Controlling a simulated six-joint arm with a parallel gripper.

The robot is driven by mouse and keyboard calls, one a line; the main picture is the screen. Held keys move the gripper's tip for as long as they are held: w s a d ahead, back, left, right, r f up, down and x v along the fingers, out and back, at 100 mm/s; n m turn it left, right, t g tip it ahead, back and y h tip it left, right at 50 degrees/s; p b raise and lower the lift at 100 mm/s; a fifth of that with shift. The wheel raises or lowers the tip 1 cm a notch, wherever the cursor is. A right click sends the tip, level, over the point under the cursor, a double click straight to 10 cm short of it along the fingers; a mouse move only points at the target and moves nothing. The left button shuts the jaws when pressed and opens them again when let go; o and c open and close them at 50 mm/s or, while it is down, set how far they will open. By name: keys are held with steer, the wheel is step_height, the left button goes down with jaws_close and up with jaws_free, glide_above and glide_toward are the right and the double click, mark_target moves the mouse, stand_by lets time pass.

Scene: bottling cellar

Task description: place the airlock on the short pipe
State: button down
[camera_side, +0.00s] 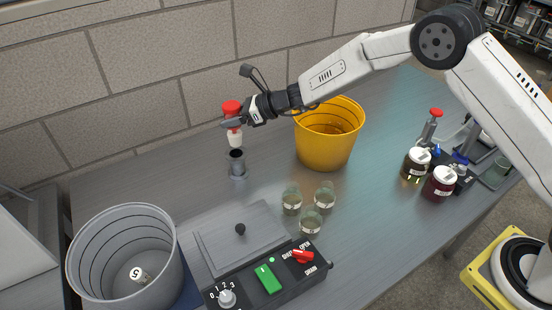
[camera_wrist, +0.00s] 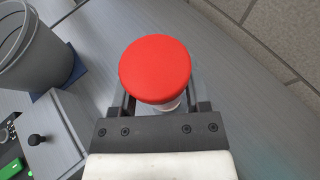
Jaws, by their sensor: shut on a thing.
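The airlock (camera_side: 231,108) has a red cap and a whitish lower body. My gripper (camera_side: 235,123) is shut on it below the cap and holds it about upright. The short pipe (camera_side: 238,170) is a grey open-topped stub standing on the bench. The airlock's lower end hangs just above the pipe's mouth, with a small gap seen from the side. In the wrist view the red cap of the airlock (camera_wrist: 155,70) covers most of its body, and the short pipe is hidden. My gripper's fingers (camera_wrist: 160,104) show on both sides of it.
A yellow bucket (camera_side: 326,150) stands right of the pipe, near my arm. Several small glass jars (camera_side: 310,222) and a control box (camera_side: 268,281) with a lidded plate stand in front. A grey bucket (camera_side: 85,262) is at left. Labelled jars (camera_side: 440,184) stand at right. A block wall rises behind.

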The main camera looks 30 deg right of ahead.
steer(key=shift+w+f, duration=0.15)
steer(key=shift+f, duration=1.6)
steer(key=shift+f, duration=0.1)
steer(key=shift+c, duration=0.3)
jaws_free()
steer(key=v, duration=1.2)
